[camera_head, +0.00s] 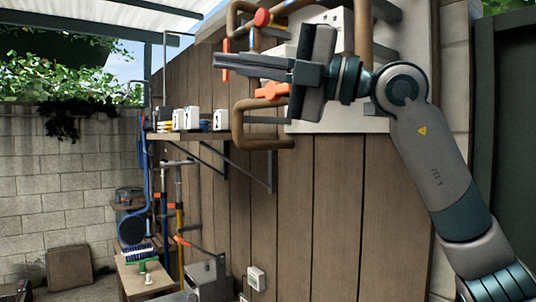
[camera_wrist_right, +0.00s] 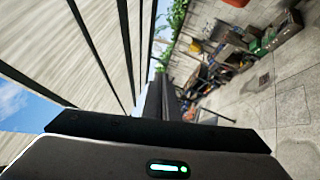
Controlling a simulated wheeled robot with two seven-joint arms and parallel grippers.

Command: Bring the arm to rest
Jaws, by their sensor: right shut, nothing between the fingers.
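My right gripper (camera_head: 226,63) is raised high in the head view, its fingers together and pointing left, with nothing between them. My right arm comes up from the lower right corner and bends at the upper right. The gripper shows in front of copper-coloured pipes (camera_head: 240,125) with orange handles (camera_head: 272,91) on the wooden wall. I cannot tell whether it touches them. In the right wrist view the dark shut fingers (camera_wrist_right: 161,100) point away from the camera. At the lower left edge of the head view a small dark part shows, too little to identify.
A shelf (camera_head: 190,135) with white boxes is fixed to the wooden wall (camera_head: 320,215). Long-handled tools lean below it, beside a low bench (camera_head: 140,280) with brushes. A block wall (camera_head: 50,180) closes the left side. The right wrist view shows paved floor (camera_wrist_right: 255,95) and clutter.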

